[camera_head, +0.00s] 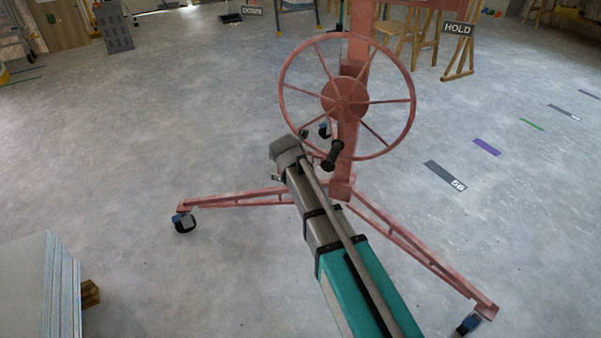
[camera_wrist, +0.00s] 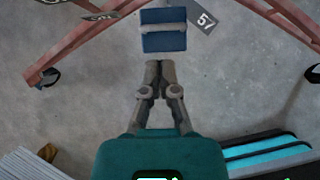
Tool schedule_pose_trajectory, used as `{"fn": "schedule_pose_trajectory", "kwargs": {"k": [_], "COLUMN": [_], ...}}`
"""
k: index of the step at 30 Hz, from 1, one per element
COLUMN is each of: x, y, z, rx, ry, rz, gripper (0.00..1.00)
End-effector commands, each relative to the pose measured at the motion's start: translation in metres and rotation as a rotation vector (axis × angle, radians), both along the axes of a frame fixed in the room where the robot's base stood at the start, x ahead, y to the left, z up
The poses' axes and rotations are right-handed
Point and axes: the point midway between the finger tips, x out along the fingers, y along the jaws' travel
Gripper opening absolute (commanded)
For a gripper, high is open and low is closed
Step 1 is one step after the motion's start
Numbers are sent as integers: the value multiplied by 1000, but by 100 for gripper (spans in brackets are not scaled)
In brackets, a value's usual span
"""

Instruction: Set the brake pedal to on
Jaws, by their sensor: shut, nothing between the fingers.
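In the wrist view a blue rectangular plate with a grey bar across its middle, which looks like the brake pedal (camera_wrist: 163,42), is at the top centre. My gripper (camera_wrist: 160,65) is shut and empty, its fingertips just below the plate in the picture, with a small gap showing. I cannot tell the height between them. The red panel lift (camera_head: 352,182) stands ahead, with a large spoked wheel (camera_head: 399,101) and black-handled crank (camera_head: 333,155). In the head view my own arm hides the gripper, and I cannot make out the pedal or its setting.
Red legs spread to casters at left (camera_head: 185,222) and right (camera_head: 468,323). A stack of pale panels (camera_head: 35,290) is at the lower left. A HOLD sign (camera_head: 458,28) and a DOWN sign (camera_head: 252,11) show at the back. Open floor lies left and right.

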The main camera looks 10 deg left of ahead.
Motion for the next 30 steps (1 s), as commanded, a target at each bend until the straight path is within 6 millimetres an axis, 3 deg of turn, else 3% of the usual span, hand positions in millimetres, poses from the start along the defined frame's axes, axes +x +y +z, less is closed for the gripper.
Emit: {"fn": "schedule_pose_trajectory", "kwargs": {"k": [8, 18, 30], "x": [-6, -19, -39], "y": [-2, -4, 6], "z": [-18, -47, -67], "rx": [-32, -96, -128], "ry": [-78, -303, -567], "rz": [-18, -42, -14], "gripper": [0, 0, 0]}}
